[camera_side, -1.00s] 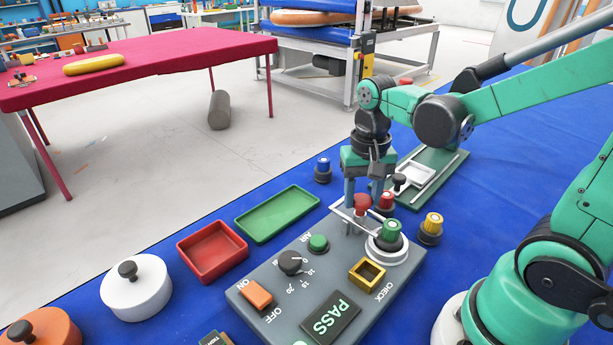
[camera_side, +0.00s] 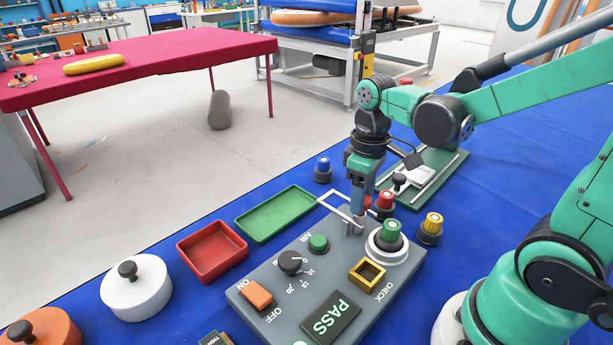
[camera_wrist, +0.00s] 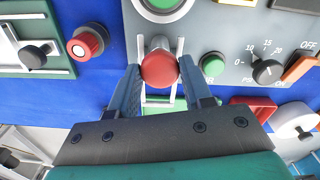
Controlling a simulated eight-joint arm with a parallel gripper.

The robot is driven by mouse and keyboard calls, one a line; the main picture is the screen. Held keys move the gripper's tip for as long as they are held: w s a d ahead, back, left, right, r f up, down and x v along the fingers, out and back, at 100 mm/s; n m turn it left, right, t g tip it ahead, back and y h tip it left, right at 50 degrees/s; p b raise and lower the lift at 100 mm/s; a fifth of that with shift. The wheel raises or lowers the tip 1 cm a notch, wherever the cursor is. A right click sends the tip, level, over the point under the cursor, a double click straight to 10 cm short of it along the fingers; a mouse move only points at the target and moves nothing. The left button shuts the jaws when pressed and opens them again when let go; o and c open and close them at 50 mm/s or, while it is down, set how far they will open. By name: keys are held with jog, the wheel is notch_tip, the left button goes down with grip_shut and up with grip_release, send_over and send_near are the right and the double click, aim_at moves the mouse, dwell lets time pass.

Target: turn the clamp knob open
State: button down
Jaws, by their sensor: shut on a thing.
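The clamp knob is a round red knob (camera_wrist: 160,69) between my fingertips in the wrist view. It stands on a pale metal clamp at the edge of the grey control panel. In the side view my gripper (camera_side: 359,212) points down at the clamp's white wire frame (camera_side: 334,205) and hides most of the knob. In the wrist view my gripper (camera_wrist: 161,73) has one finger on each side of the knob and is shut on it.
The panel (camera_side: 250,287) carries a green AIR button (camera_side: 318,243), a black dial (camera_side: 291,262) and an orange switch (camera_side: 258,294). Red-capped (camera_side: 386,201), green-capped (camera_side: 391,230) and yellow-capped (camera_side: 431,226) fittings stand close to my gripper. Green (camera_side: 243,237) and red (camera_side: 186,261) trays lie left.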

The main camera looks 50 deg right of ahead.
jog(key=shift+n, duration=0.9)
jog(key=shift+c, duration=1.8)
grip_release()
jog(key=shift+r, duration=2.8)
